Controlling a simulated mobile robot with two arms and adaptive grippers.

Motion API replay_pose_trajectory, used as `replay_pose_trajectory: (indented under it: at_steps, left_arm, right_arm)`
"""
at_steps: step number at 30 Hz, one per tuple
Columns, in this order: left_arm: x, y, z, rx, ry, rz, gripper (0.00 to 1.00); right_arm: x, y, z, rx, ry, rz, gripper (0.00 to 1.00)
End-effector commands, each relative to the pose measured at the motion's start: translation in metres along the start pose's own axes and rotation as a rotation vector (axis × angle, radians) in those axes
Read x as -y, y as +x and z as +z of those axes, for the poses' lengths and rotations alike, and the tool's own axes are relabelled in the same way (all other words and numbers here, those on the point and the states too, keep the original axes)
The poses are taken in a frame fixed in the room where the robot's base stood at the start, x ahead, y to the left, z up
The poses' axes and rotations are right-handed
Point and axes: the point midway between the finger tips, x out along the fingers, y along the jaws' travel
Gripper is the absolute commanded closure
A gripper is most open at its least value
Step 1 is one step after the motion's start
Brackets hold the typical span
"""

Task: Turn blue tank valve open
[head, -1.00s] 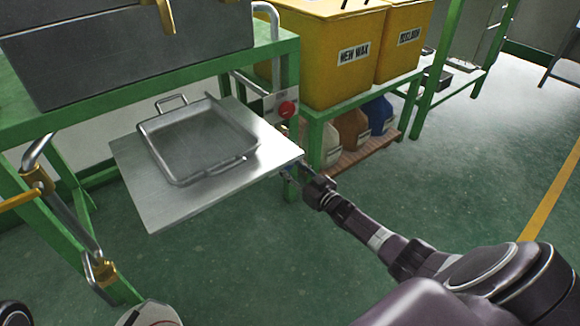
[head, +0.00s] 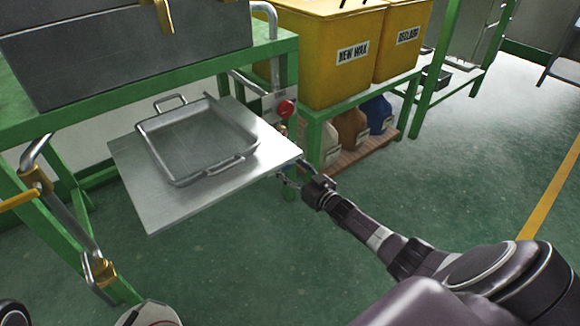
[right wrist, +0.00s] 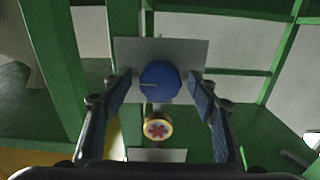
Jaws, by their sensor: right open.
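The round blue valve knob (right wrist: 160,82) shows in the right wrist view in front of a grey plate (right wrist: 128,53). My right gripper (right wrist: 160,92) is open, with one finger on each side of the knob in that view. Gaps show between the fingers and the knob, and I cannot tell how far they reach around it in depth. In the head view my right gripper (head: 293,173) is at the right corner of the metal shelf; the blue knob is not discernible there. My left gripper is not in view.
A yellow-rimmed knob with a red star (right wrist: 157,129) is just below the blue one. A metal pan (head: 175,180) rests on the shelf (head: 135,205) beside my right gripper. The green floor at right is clear.

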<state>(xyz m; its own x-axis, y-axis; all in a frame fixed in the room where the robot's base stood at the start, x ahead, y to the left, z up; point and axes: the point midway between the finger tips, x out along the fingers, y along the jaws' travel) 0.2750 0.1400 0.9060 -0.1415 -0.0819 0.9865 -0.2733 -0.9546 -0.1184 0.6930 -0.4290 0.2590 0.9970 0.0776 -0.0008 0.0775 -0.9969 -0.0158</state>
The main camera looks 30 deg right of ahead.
Motion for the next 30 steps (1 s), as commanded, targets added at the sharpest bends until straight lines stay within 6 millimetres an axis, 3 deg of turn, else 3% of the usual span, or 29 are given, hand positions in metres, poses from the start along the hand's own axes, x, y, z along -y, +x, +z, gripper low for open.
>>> replay_pose_trajectory:
  at_steps: [7,21,30]
  left_arm:
    - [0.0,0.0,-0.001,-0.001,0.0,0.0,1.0]
    - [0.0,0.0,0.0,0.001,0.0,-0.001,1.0]
    - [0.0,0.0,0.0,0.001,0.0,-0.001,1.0]
  right_arm:
    - [0.0,-0.014,0.002,0.002,0.0,-0.001,0.46]
    - [0.0,-0.092,0.002,0.003,-0.001,-0.001,0.46]
    - [0.0,-0.118,0.0,0.001,0.001,0.001,0.46]
